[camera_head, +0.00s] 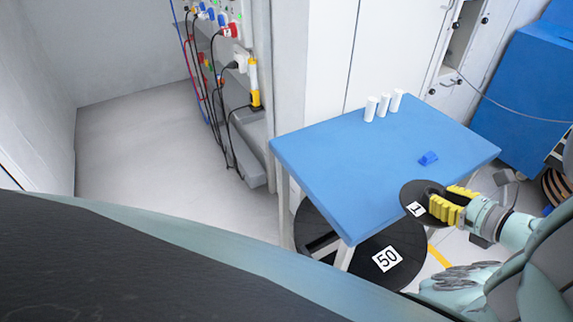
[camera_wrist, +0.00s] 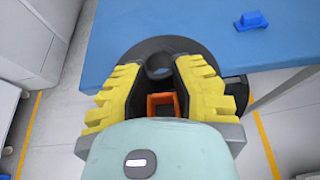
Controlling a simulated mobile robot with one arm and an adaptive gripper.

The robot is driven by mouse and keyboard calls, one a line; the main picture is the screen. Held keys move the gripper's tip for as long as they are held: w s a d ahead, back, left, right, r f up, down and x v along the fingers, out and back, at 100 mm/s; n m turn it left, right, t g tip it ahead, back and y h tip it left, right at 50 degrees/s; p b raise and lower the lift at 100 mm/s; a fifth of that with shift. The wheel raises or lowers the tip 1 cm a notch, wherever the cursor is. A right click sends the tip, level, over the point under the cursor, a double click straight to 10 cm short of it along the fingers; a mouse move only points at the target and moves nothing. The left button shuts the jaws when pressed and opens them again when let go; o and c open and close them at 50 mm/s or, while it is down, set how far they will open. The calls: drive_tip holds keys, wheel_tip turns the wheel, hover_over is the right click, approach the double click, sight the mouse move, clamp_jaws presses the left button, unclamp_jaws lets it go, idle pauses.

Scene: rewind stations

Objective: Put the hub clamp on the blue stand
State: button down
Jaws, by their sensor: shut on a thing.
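The hub clamp (camera_head: 413,194) is a black disc with a raised round hub and a white label. My gripper (camera_head: 452,203), with yellow ribbed fingers, is shut on its hub and holds it off the near right edge of the blue table. In the wrist view, the clamp (camera_wrist: 138,52) lies beyond and between the fingers (camera_wrist: 163,72), its open ring facing me. The blue stand (camera_head: 428,158) is a small blue block on the table, empty and apart from the clamp. It also shows at the top of the wrist view (camera_wrist: 252,20).
The blue table (camera_head: 350,165) has three white cylinders (camera_head: 383,105) at its back edge; its middle is clear. A large black disc marked 50 (camera_head: 385,258) is low beneath the table. A shelf with cables (camera_head: 225,110) stands left, and a blue cabinet (camera_head: 525,90) right.

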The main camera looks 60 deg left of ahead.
drive_tip(key=shift+s+a+f, duration=0.25)
drive_tip(key=shift+a+f, duration=0.1)
drive_tip(key=shift+a, duration=0.05)
drive_tip(key=p, duration=0.2)
hover_over(371, 188)
drive_tip(key=shift+f, duration=0.7)
drive_tip(key=shift+a+f, duration=0.15)
drive_tip(key=shift+f, duration=0.4)
drive_tip(key=shift+f+b, duration=0.35)
drive_tip(key=shift+f, duration=0.9)
drive_tip(key=shift+f, duration=0.15)
drive_tip(key=c, duration=0.9)
unclamp_jaws()
